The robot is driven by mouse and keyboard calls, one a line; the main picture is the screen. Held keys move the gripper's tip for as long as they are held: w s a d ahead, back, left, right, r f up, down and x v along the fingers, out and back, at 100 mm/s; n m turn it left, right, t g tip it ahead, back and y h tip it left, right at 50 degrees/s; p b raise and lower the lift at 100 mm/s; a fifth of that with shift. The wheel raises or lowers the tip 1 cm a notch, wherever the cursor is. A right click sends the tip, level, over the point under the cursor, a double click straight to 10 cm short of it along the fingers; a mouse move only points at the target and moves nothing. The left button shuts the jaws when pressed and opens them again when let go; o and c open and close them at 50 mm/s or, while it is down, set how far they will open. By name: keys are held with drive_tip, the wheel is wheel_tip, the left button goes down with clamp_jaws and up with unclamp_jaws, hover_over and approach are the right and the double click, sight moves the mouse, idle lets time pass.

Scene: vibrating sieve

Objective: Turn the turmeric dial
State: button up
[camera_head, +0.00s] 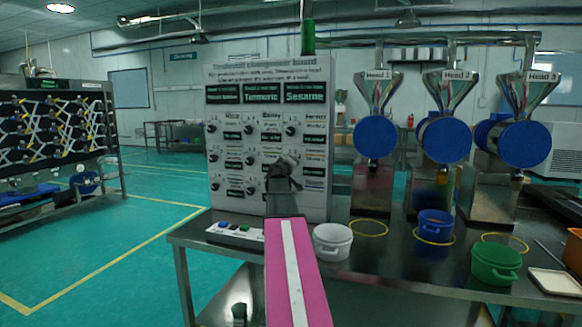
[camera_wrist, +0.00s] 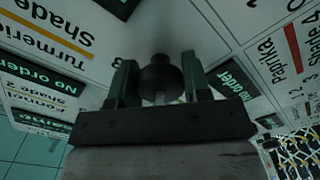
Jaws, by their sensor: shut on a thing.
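The changeover board (camera_head: 232,72) stands upright on the bench with rows of dark dials and printed labels. My gripper (camera_head: 284,165) is at the right part of the board, in front of its middle rows, and hides what it touches there. In the wrist view my gripper (camera_wrist: 159,66) has one finger on each side of a dark round dial (camera_wrist: 160,76) and is shut on it. An upside-down "Turmeric shade" label (camera_wrist: 50,32) lies left of this dial, and a "Paprika shade" label (camera_wrist: 280,50) lies to its right. The dial's pointer setting cannot be read.
A small button box (camera_head: 234,234) and a white pot (camera_head: 332,242) stand near my arm on the metal bench. Blue-fronted feeder heads (camera_head: 375,138) and blue (camera_head: 436,224) and green (camera_head: 495,264) pots stand to the right. Open floor lies left.

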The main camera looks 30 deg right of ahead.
drive_tip(key=n, duration=0.5)
drive_tip(key=shift+n, duration=0.3)
idle(0.4)
drive_tip(key=o, duration=0.9)
drive_tip(key=shift+s+a, duration=0.1)
drive_tip(key=shift+s, duration=0.05)
drive_tip(key=v, duration=1)
drive_tip(key=shift+s+a, duration=0.15)
drive_tip(key=shift+a, duration=0.1)
